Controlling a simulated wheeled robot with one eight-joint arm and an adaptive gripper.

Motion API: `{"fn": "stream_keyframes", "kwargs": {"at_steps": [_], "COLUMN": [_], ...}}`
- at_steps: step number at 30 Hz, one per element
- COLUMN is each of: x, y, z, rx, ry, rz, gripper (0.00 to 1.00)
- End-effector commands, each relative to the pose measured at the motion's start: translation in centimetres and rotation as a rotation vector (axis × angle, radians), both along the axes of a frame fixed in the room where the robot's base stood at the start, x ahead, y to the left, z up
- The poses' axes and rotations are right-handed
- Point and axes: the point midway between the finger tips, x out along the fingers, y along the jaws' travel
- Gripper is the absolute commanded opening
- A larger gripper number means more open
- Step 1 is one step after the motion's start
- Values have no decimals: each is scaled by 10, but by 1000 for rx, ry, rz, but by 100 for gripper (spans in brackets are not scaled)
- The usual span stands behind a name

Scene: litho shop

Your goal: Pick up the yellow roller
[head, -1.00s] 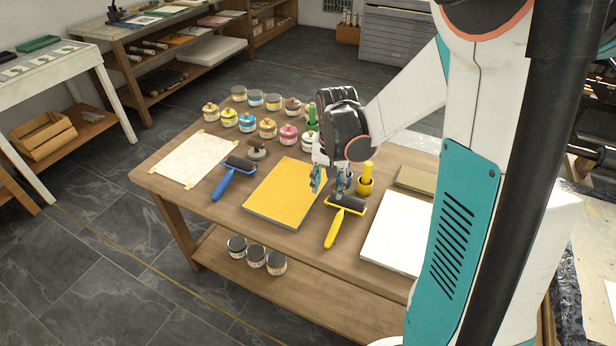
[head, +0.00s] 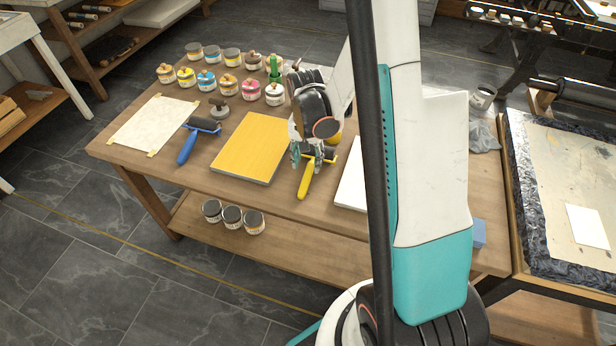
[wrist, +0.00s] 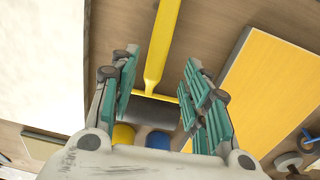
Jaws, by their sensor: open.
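The yellow roller (head: 306,178) lies on the wooden table, its yellow handle pointing to the front edge and its dark cylinder partly hidden by my gripper in the head view. In the wrist view, the yellow roller (wrist: 160,55) shows its handle and neck running between the two fingers, with the dark cylinder just beyond. My gripper (head: 308,158) is low over the roller's head end. In the wrist view, my gripper (wrist: 158,85) is open, with a teal-padded finger on either side of the neck. I cannot tell whether a finger touches it.
A yellow slab (head: 252,146) lies left of the roller, and a white sheet or board (head: 350,187) lies to its right. A blue roller (head: 188,147) is farther left. Several ink jars (head: 229,84) stand behind. Bare table shows around the handle.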

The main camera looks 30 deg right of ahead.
Motion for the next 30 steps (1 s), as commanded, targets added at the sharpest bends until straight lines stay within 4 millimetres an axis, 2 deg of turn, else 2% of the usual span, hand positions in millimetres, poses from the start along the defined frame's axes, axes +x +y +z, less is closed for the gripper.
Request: {"fn": "stream_keyframes", "kwargs": {"at_steps": [11, 19, 24, 25, 30], "x": [-8, -8, -8, -8, -8], "y": [0, 0, 0, 0, 0], "z": [-48, -49, -49, -49, -49], "rx": [0, 0, 0, 0, 0], "ry": [0, 0, 0, 0, 0], "rz": [0, 0, 0, 0, 0], "gripper": [43, 43, 5, 0, 0]}}
